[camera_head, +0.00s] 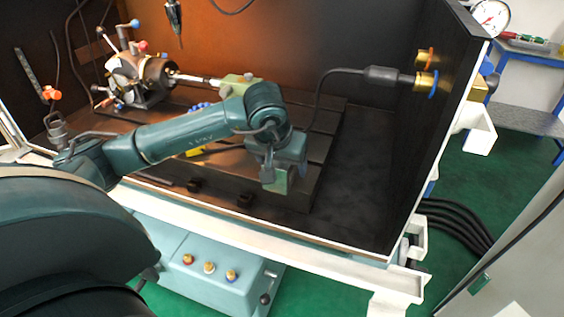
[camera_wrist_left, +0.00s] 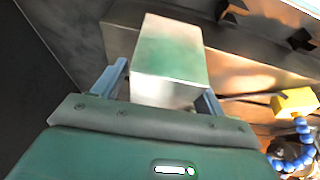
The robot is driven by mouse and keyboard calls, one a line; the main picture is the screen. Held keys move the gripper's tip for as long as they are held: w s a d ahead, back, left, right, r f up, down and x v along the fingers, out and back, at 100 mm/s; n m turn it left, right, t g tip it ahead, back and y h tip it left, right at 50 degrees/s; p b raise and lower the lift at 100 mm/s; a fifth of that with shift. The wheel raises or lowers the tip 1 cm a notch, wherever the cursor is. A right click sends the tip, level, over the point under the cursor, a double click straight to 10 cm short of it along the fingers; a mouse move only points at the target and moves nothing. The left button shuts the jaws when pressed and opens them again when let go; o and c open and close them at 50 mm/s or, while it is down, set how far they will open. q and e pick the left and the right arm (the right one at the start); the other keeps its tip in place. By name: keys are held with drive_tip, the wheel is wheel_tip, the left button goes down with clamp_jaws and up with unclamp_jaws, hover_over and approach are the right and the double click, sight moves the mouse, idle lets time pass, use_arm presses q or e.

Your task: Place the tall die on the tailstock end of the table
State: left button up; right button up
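The tall die (camera_wrist_left: 170,50), a block with a green-tinted top and bare metal faces, sits between the two fingers of my left gripper (camera_wrist_left: 163,92) in the left wrist view. The fingers appear closed on its sides. In the head view my left gripper (camera_head: 284,172) is low over the right part of the dark slotted table (camera_head: 322,145); a pale green part of the die shows there. Whether the die touches the table is hidden. The green tailstock (camera_head: 240,84) is behind my forearm. My right gripper is not in view.
The indexing chuck (camera_head: 143,80) stands at the table's left end, with a shaft toward the tailstock. A cable with a black plug (camera_head: 384,75) runs to the right wall. Dark stops (camera_head: 245,199) sit at the front edge. The tray floor right of the table (camera_head: 365,200) is clear.

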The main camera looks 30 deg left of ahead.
use_arm(q)
drive_tip(key=shift+r, duration=0.5)
drive_tip(key=v, duration=1)
drive_tip(key=shift+s+r+p, duration=0.2)
drive_tip(key=shift+r+p, duration=0.1)
drive_tip(key=shift+p, duration=0.05)
drive_tip(key=shift+s+r, duration=0.2)
drive_tip(key=shift+r, duration=0.1)
